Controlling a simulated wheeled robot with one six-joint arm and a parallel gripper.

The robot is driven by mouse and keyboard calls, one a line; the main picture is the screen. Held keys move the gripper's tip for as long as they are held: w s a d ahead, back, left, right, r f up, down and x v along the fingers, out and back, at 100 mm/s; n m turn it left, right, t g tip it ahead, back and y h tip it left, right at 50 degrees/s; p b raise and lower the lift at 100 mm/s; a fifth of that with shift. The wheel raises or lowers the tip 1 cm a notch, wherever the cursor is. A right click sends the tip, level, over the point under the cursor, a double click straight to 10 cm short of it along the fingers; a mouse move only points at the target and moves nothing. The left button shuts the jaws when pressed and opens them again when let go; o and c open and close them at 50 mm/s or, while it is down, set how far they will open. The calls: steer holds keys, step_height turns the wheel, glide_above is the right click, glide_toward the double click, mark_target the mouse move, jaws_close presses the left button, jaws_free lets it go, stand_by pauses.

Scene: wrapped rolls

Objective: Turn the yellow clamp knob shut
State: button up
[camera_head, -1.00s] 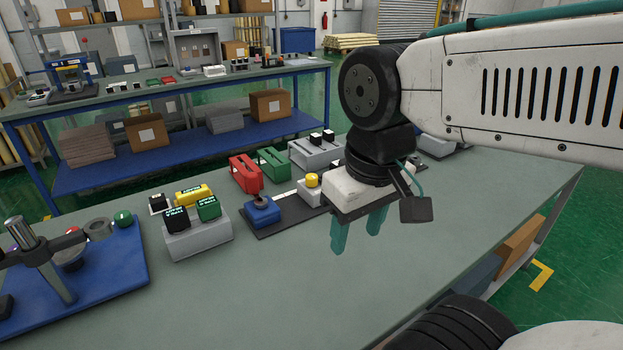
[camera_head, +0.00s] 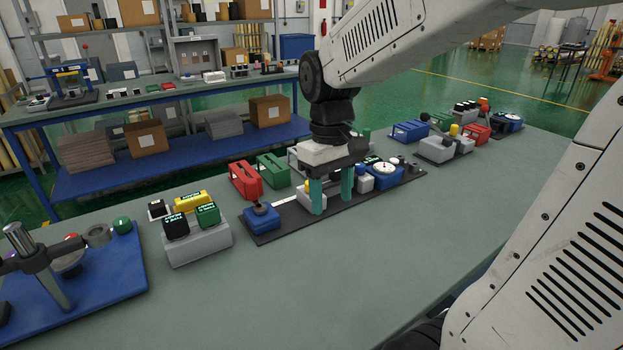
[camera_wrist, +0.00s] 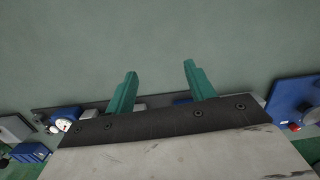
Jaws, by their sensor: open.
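The yellow clamp knob (camera_head: 307,186) is mostly hidden behind my gripper's left finger in the head view; only a small yellow sliver shows. It sits on a pale grey block on a dark baseboard (camera_head: 270,233). My gripper (camera_head: 332,205) points down over the baseboard with its two green fingers apart and nothing between them. The fingers look close to the knob's block, but I cannot tell whether they touch it. In the wrist view my open gripper (camera_wrist: 161,68) faces bare table, and the knob is not visible.
A blue block with a dark knob (camera_head: 262,216) stands left of the gripper. A blue unit with a white dial (camera_head: 385,170) stands right. Red (camera_head: 245,180) and green (camera_head: 273,169) handled pieces stand behind. The bench front (camera_head: 330,270) is clear.

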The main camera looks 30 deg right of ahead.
steer(key=w+d+f+n, duration=0.1)
steer(key=w+d+n, duration=0.2)
steer(key=w, duration=0.4)
steer(key=w+d+f+n, duration=0.2)
steer(key=w+d+n, duration=0.2)
steer(key=w+n, duration=0.2)
steer(key=w+d+f+n+t, duration=0.1)
steer(key=w+d+n, duration=0.2)
steer(key=w, duration=0.7)
steer(key=shift+d+f+n, duration=0.15)
steer(key=shift+d+n, duration=0.25)
steer(key=shift+n, duration=0.8)
steer(key=shift+f+n, duration=0.3)
steer(key=shift+f, duration=0.05)
step_height(320, 180, down, 7)
steer(key=shift+f, duration=0.1)
steer(key=shift+c, duration=0.3)
steer(key=c, duration=0.9)
